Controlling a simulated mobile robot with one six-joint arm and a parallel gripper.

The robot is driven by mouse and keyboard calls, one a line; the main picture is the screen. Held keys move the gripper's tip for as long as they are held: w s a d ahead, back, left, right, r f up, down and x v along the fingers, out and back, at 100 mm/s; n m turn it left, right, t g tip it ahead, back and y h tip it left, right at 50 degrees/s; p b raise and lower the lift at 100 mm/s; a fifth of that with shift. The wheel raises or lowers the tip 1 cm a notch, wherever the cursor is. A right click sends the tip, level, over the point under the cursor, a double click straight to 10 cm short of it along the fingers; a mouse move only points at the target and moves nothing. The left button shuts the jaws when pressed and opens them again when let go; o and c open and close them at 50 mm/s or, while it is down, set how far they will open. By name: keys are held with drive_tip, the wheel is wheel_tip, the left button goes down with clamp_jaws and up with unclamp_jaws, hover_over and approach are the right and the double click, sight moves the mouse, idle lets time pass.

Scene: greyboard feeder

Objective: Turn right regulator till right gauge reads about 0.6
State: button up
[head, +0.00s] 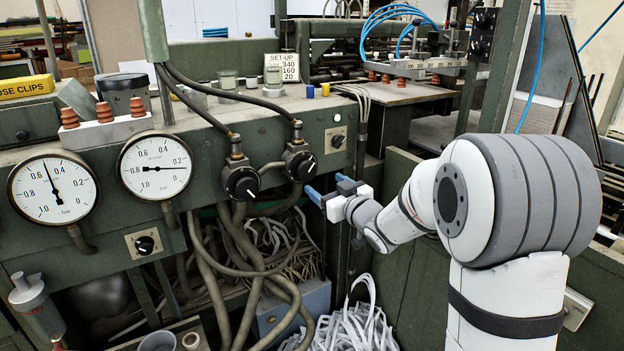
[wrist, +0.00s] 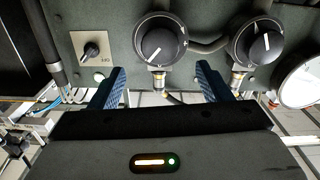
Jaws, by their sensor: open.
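The right regulator (head: 301,162) is a black round knob with a white pointer line on the green panel. In the wrist view it is the left of two knobs (wrist: 160,42). The right gauge (head: 155,165) is a white dial; its needle lies about level, pointing right near 0.2. My gripper (head: 327,187) is open and empty, just right of and below the right regulator. In the wrist view its blue fingers (wrist: 160,84) are spread, with the knob beyond and above the gap between them. I see no contact with the knob.
The left regulator (head: 243,183) sits close beside the right one. A small switch (head: 338,141) is on the other side. Hoses (head: 215,255) hang below, and paper strips (head: 352,325) lie beneath my gripper.

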sight(308, 171)
drive_tip(key=x, duration=0.7)
drive_tip(key=shift+w+a, duration=0.2)
drive_tip(key=shift+c, duration=0.3)
drive_tip(key=shift+p, duration=0.3)
drive_tip(key=c, duration=0.9)
